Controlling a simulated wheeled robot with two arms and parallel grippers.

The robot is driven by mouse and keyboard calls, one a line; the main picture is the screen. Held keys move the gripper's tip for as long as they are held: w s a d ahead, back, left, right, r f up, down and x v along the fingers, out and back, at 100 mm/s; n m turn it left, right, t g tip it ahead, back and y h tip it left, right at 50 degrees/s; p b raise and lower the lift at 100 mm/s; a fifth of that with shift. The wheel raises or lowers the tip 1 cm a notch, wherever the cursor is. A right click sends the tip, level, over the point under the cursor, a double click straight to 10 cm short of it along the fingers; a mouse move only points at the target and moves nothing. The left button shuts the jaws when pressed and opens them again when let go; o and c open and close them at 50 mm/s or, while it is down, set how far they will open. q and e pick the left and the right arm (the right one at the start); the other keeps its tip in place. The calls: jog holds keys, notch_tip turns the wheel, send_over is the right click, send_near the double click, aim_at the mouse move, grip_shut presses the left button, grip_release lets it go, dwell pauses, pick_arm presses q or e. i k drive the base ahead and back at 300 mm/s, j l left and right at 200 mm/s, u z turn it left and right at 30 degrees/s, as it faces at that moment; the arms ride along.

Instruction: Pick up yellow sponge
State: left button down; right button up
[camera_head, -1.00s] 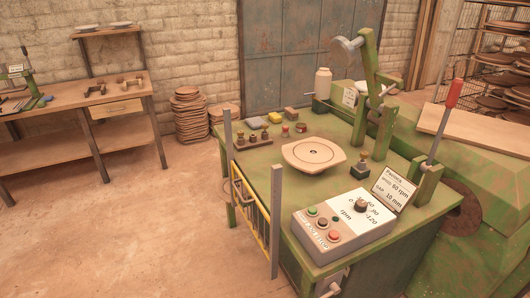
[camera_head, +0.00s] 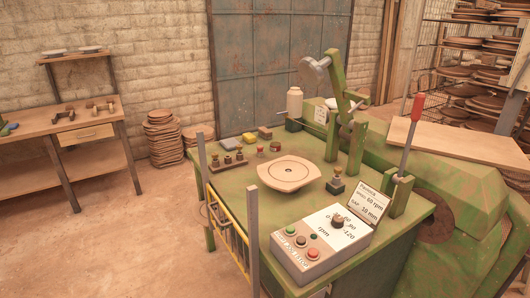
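The yellow sponge (camera_head: 249,136) is a small block lying near the back left edge of the green machine table (camera_head: 225,184). A brown block (camera_head: 265,132) lies close to its right. The sponge is small in view, and nothing covers it from this side. Neither of my grippers shows in the head view.
A round pale plate (camera_head: 289,173) lies mid-table, with a weight rack (camera_head: 229,162) to its left. A control box (camera_head: 320,243) stands at the front. A yellow guard rail (camera_head: 230,228) and posts line the left side. Open floor (camera_head: 120,235) lies left.

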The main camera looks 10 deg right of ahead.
aim_at(247, 137)
jog(key=i+j+u, duration=0.35)
jog(key=i, duration=0.15)
jog(key=i+u, duration=0.35)
jog(key=i, duration=0.2)
